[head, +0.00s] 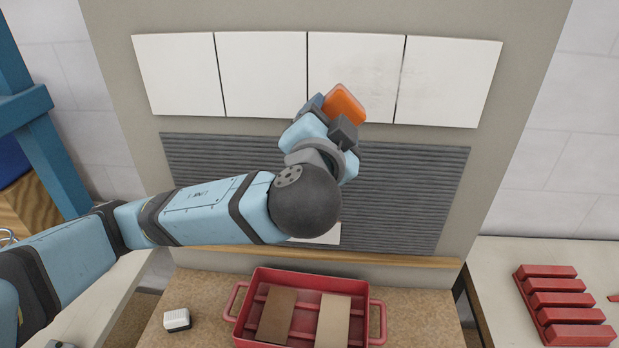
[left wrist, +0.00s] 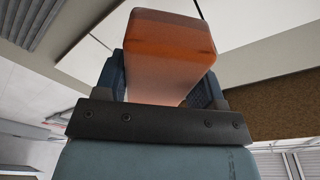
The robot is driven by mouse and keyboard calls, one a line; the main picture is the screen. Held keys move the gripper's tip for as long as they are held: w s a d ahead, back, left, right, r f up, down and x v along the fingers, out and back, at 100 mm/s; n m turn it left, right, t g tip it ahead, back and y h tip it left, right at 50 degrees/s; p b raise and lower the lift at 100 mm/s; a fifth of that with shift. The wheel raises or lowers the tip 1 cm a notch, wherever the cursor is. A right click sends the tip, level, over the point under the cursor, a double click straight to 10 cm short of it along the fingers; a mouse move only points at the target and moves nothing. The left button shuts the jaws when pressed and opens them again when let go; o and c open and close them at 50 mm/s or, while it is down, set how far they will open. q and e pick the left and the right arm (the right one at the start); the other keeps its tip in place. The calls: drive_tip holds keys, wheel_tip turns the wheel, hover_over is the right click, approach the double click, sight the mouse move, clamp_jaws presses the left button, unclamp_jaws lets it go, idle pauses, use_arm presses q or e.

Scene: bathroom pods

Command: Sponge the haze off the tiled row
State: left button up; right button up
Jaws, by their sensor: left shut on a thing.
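A row of white tiles (head: 265,75) is fixed across the upper part of the grey-beige panel. Faint greyish haze shows near the seam between the third and fourth tiles from the left; the leftmost tiles look clean. My left gripper (head: 335,112) is shut on an orange sponge (head: 345,104). The sponge is in front of the lower part of the third tile; I cannot tell whether it touches. In the left wrist view the sponge (left wrist: 168,45) sits between the two fingers. My right gripper is in neither view.
Below the tiles is a dark ribbed panel (head: 410,190) with a wooden ledge (head: 420,261) under it. A red tray (head: 310,275) holding a brown and a tan slab stands on the bench, beside a small white block (head: 177,319). Red ribbed blocks (head: 560,300) lie at right.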

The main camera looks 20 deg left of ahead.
use_arm(q)
drive_tip(key=shift+s+d+r, duration=0.1)
drive_tip(key=shift+s+r, duration=0.2)
drive_tip(key=shift+r, duration=0.4)
drive_tip(key=shift+w+r, duration=0.1)
drive_tip(key=shift+w, duration=0.05)
drive_tip(key=shift+w+a, duration=0.35)
drive_tip(key=shift+w, duration=0.35)
drive_tip(key=w, duration=0.2)
drive_tip(key=w+a, duration=0.1)
drive_tip(key=shift+w, duration=0.4)
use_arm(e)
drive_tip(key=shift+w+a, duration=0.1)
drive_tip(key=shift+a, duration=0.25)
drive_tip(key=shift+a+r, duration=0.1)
use_arm(q)
drive_tip(key=shift+w+a, duration=0.3)
drive_tip(key=shift+w, duration=0.6)
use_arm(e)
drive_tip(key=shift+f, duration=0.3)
